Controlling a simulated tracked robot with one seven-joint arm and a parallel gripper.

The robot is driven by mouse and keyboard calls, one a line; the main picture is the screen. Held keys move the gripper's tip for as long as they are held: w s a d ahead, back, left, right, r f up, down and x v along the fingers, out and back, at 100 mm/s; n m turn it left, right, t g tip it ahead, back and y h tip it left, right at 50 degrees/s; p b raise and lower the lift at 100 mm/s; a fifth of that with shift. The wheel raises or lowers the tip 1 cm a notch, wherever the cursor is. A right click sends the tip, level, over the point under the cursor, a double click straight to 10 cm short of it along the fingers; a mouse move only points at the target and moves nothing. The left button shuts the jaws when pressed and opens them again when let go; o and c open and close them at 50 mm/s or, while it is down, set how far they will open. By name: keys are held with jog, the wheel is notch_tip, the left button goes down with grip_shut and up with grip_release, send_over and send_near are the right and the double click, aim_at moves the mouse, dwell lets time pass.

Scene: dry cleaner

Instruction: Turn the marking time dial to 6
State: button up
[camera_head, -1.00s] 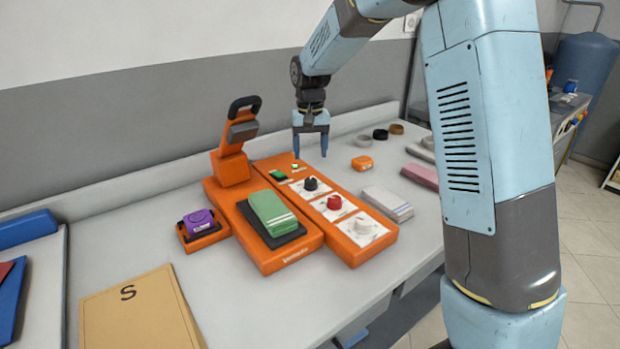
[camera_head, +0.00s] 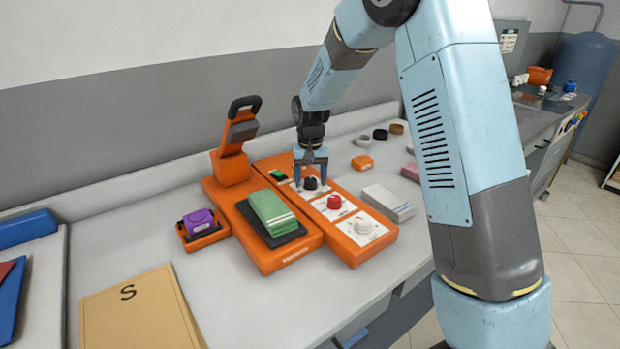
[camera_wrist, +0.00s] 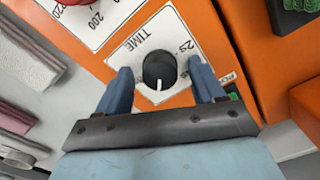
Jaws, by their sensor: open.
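The marking time dial is a black knob (camera_head: 311,184) on a white plate at the far end of the orange control panel. In the wrist view the black knob (camera_wrist: 160,69) sits beside an upside-down "TIME" label and a "2s" mark. Its white pointer line points toward the bottom of that view, and no 6 can be read. My gripper (camera_head: 310,181) is open, pointing down over the knob. In the wrist view its two blue fingers (camera_wrist: 161,68) appear on either side of the knob, with gaps. I cannot tell whether the tips reach knob height.
A red knob (camera_head: 334,202) and a white knob (camera_head: 362,227) follow along the same panel. A press with a raised orange head (camera_head: 232,160) and a green folded cloth (camera_head: 272,211) stand to the left. A grey-white stack (camera_head: 388,202) lies to the right.

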aim_at(310, 180)
jog(key=c, duration=1)
jog(key=shift+n, duration=1.3)
jog(key=shift+c, duration=0.2)
jog(key=o, duration=1)
jog(key=shift+o, duration=0.2)
jog(key=shift+r, duration=0.1)
notch_tip(310, 180, up, 14)
jog(key=shift+f, duration=0.25)
